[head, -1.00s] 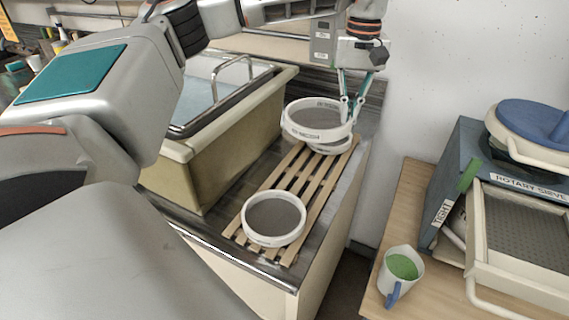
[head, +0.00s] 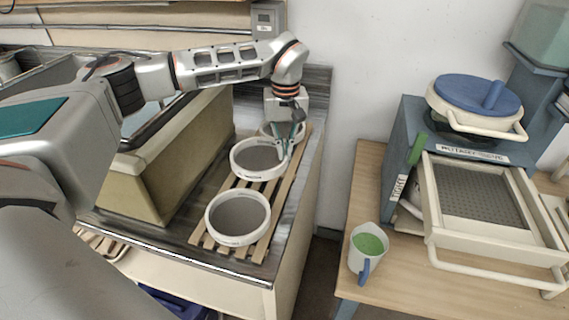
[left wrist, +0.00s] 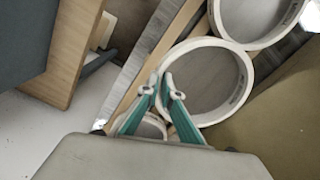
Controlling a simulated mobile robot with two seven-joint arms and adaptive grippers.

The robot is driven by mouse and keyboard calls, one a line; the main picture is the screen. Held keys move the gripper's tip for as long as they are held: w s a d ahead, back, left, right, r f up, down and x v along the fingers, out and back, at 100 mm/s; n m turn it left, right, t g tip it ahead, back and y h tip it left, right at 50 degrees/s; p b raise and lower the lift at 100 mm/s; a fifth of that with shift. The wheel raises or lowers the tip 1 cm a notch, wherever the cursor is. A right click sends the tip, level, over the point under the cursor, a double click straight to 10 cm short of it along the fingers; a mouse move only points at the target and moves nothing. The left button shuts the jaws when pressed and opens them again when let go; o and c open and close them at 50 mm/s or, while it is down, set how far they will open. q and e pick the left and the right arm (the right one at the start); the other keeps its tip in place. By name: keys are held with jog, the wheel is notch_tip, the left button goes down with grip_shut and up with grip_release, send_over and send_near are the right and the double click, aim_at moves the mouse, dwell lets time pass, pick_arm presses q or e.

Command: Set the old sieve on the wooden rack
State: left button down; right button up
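A round white-rimmed sieve (head: 235,173) with grey mesh is at the middle of the wooden rack (head: 262,246), level or nearly so. Whether it bears on the slats is hard to tell. My left gripper (head: 284,148) has its fingertips closed about its far right rim; the left wrist view shows the fingertips (left wrist: 160,84) at the rim of this sieve (left wrist: 240,100). A similar sieve (head: 238,239) lies at the rack's near end, close beside it. A smaller ring (head: 266,130) stands behind, partly hidden by the gripper. The rim lettering is unreadable. My right gripper is out of view.
A cream basin (head: 170,178) borders the rack on the left. On the wooden table (head: 392,292) to the right stand a jug (head: 357,259) of green liquid and a blue machine with a cream tray (head: 492,247). A floor gap separates counter and table.

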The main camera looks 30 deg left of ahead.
aim_at(285, 174)
pick_arm(q)
jog(key=shift+f, duration=2.5)
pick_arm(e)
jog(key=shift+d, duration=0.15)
pick_arm(q)
jog(key=shift+f, duration=0.1)
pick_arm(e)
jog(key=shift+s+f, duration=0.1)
pick_arm(q)
jog(key=c, duration=2.3)
grip_release()
jog(key=shift+r, duration=0.35)
notch_tip(285, 174, up, 10)
jog(key=shift+r, duration=0.75)
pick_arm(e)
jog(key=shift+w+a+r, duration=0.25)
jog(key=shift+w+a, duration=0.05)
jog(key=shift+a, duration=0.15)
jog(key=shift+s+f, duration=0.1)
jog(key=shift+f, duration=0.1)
